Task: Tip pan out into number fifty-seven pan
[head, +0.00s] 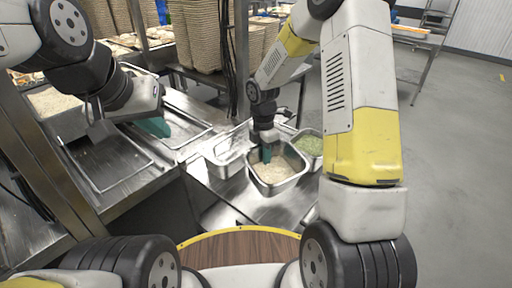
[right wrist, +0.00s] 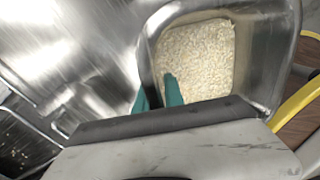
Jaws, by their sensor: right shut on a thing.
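A metal pan (head: 281,187) with pale rice in it hangs at my right gripper (head: 266,153) in the head view, above the steel counter. In the right wrist view the pan (right wrist: 287,62) fills the upper right, with one teal finger of the gripper (right wrist: 157,97) inside the wall and the other outside. The pan looks roughly level. My left gripper (head: 153,127) is over the left counter, apart from the pans; its opening is hard to see. I can read no number on any pan.
An empty-looking metal pan (head: 222,168) stands just left of the held pan. A pan of green food (head: 311,147) is behind it on the right. A steel tray (head: 105,168) lies on the left counter. Stacked brown containers (head: 200,35) stand behind.

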